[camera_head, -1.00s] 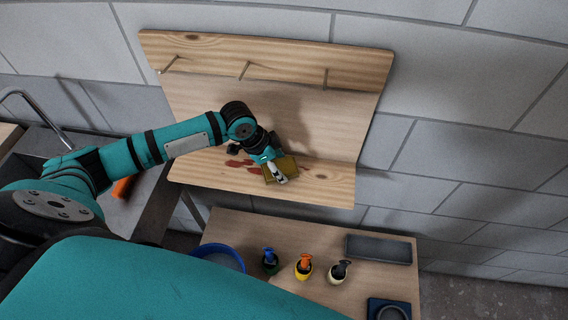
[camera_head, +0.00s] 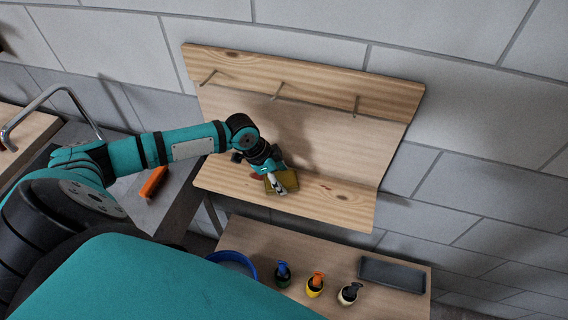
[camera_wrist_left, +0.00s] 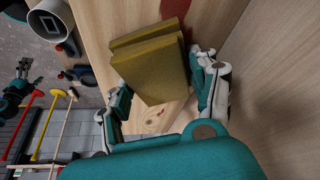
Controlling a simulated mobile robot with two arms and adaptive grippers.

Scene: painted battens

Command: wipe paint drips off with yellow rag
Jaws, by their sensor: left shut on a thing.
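The yellow rag (camera_head: 290,179), a folded dull-yellow pad, lies on or just above the ledge of a wooden shelf (camera_head: 330,205). My left gripper (camera_head: 277,184) is shut on it. In the left wrist view the rag (camera_wrist_left: 155,68) is between the two fingers of my left gripper (camera_wrist_left: 160,95). Red paint (camera_head: 257,177) shows on the ledge just left of the rag. Red paint (camera_wrist_left: 175,10) also shows past the rag in the left wrist view; the rag and gripper hide part of it. A teal and black part at the left wrist view's left edge may be my right gripper (camera_wrist_left: 20,85).
Pegs (camera_head: 278,91) stick out of the shelf's upper board. An orange object (camera_head: 154,182) lies by the sink at left.

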